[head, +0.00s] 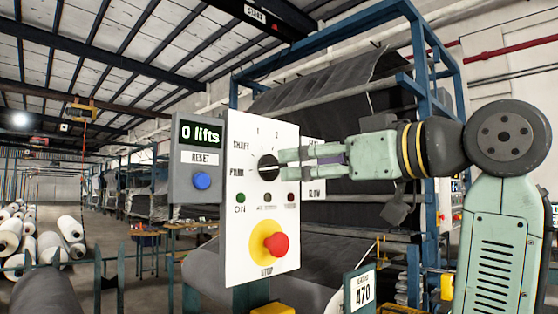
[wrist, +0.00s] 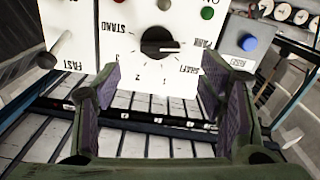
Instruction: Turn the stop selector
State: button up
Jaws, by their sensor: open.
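A white control panel (head: 245,215) faces me in the head view. It carries a black rotary knob (head: 268,167), with SHAFT and PARK to its left and numbers above. The wrist view shows this knob (wrist: 157,42) upside down, its pale mark pointing toward PARK. Below the knob in the head view is a red mushroom button (head: 276,244) on a yellow round base, labelled STOP. My gripper (head: 284,166) points left at the knob. In the wrist view my gripper (wrist: 158,80) is open and empty, its fingers apart on either side of the knob's line. I cannot tell whether they touch it.
A grey box with a "0 lifts" display (head: 200,133) and blue RESET button (head: 202,180) adjoins the panel's left. Small lamps sit below the knob. A lever (wrist: 58,48) marked FAST stands beside the panel in the wrist view. Dark fabric and a blue frame are behind.

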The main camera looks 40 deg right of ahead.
aim_at(278, 165)
jog(key=w, duration=0.2)
jog(key=w+p, duration=0.1)
jog(key=w, duration=0.3)
jog(key=shift+w+a, duration=0.3)
jog(key=shift+w, duration=0.1)
jog(key=c, duration=1.2)
jog(key=shift+o, duration=0.2)
